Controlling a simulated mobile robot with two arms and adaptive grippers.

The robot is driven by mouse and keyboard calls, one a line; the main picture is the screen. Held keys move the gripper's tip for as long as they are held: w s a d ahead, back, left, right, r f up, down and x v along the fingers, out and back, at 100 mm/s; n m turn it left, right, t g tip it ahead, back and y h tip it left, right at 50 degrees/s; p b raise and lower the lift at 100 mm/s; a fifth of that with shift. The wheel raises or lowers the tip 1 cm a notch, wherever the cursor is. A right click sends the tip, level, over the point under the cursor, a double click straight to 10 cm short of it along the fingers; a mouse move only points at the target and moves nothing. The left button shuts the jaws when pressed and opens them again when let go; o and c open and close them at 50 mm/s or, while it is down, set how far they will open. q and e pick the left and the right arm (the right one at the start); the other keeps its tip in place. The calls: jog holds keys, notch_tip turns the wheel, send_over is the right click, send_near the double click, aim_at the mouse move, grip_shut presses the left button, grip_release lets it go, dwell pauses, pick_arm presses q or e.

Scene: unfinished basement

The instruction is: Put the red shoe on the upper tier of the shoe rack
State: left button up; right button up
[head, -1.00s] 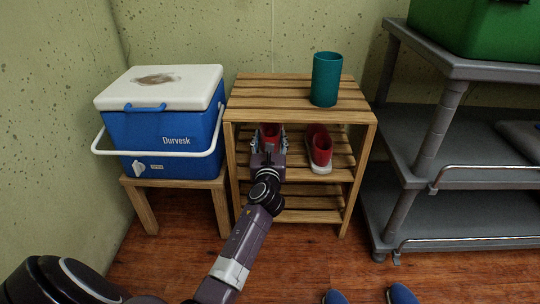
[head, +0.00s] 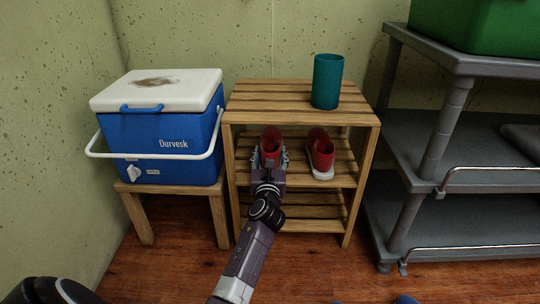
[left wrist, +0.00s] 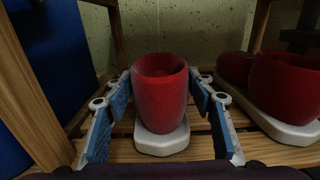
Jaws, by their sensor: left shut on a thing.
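A red shoe (head: 271,138) with a white sole is between the fingers of my left gripper (head: 270,157), which is shut on it. In the left wrist view the shoe (left wrist: 160,95) is upright, heel opening towards me, over the slats with blue-padded fingers (left wrist: 160,82) on both sides. Whether its sole touches the slats is unclear. A matching red shoe (head: 321,153) stands to its right on the same tier. The wooden shoe rack (head: 290,90) has a slatted top, the tier with the shoes, and a lower tier (head: 310,212). My right gripper is out of view.
A teal cup (head: 327,82) stands on the rack's top. A blue cooler (head: 160,130) on a wooden stool is close on the left. A grey shelf unit (head: 460,140) with a green bin (head: 480,25) stands on the right. The rack's lower tier looks empty.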

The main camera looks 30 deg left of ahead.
pick_arm(q)
jog(key=o, duration=1.5)
jog(key=shift+f, duration=0.1)
